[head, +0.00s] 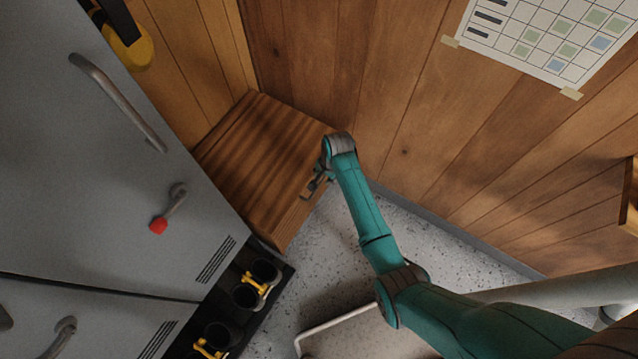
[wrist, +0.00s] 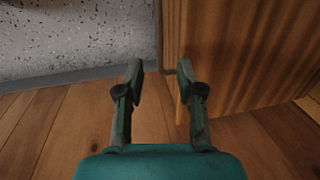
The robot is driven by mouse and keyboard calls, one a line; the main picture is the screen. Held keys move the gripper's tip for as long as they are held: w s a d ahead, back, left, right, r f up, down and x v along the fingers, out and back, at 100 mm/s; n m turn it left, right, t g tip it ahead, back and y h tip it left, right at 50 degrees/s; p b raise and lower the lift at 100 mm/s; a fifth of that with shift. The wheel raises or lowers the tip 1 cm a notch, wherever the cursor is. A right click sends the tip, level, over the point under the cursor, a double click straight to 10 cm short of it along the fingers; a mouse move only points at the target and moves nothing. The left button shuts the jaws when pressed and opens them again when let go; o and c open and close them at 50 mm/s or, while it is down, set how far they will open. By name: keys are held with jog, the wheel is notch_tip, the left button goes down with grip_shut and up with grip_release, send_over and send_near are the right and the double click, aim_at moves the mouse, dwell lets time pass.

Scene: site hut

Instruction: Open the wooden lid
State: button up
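The wooden lid (head: 255,145) is a striped brown panel on top of a wooden box (head: 292,220) in the corner, and it looks shut. I see nothing clearly held between the fingers. Whether a finger touches the wood, I cannot tell.
A grey locker (head: 95,170) with handles stands close on the left. A dark rack with boots (head: 248,296) is below the box. Plank walls (head: 430,130) stand behind and to the right. Speckled floor (head: 325,245) lies open in front of the box.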

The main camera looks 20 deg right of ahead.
jog(key=f, duration=0.3)
jog(key=w+f, duration=0.1)
jog(key=f, duration=0.1)
jog(key=a+f, duration=0.1)
jog(key=f, duration=0.2)
jog(key=shift+w+f, duration=0.2)
jog(key=shift+f, duration=0.15)
grip_shut()
